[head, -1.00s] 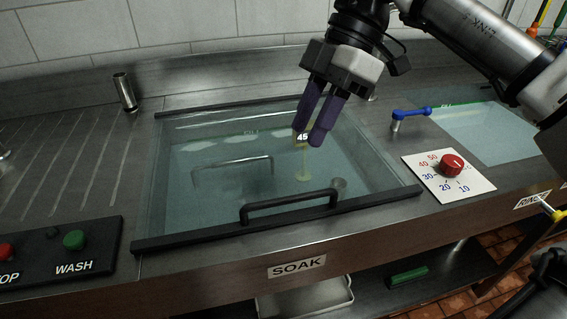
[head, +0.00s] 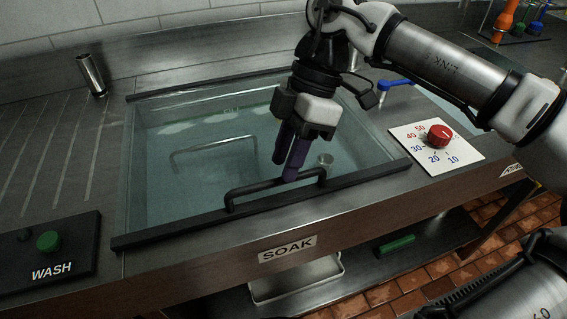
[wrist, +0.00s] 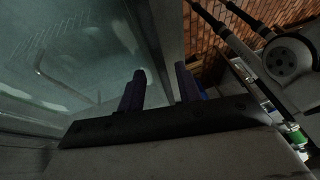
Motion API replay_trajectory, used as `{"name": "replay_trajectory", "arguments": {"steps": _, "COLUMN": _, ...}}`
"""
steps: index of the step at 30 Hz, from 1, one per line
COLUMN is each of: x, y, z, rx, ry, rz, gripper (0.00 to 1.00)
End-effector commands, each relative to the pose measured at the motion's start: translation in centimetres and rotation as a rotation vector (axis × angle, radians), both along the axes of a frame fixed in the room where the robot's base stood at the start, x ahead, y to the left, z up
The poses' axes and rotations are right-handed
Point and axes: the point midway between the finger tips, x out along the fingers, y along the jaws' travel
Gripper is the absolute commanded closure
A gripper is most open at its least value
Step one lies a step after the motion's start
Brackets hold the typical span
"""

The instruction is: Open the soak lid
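The soak lid (head: 185,125) is a clear glass panel with black rails, lying closed over the soak tank. Its black bar handle (head: 250,190) stands at the front rail, above the SOAK label (head: 288,249). My gripper (head: 286,170) points down at the right half of the handle, with its purple fingers overlapping the bar in the head view. Whether they touch it I cannot tell. In the wrist view the two fingers (wrist: 158,82) stand apart with a gap and nothing clearly held between them. The handle is not clearly visible there.
A red dial (head: 439,135) on a white plate and a blue lever (head: 397,83) are to the right. A black panel with a green WASH button (head: 48,241) is at left. A green block (head: 397,244) lies below.

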Motion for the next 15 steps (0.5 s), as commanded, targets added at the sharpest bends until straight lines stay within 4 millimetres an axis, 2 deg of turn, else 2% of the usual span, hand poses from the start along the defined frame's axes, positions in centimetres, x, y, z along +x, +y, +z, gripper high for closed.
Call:
{"name": "replay_trajectory", "arguments": {"steps": 6, "x": -0.6, "y": 0.6, "z": -1.7, "rx": 0.000, "ry": 0.000, "rz": 0.000, "gripper": 0.66}}
{"name": "replay_trajectory", "arguments": {"steps": 15, "x": -0.6, "y": 0.7, "z": -1.9, "rx": 0.000, "ry": 0.000, "rz": 0.000, "gripper": 0.66}}
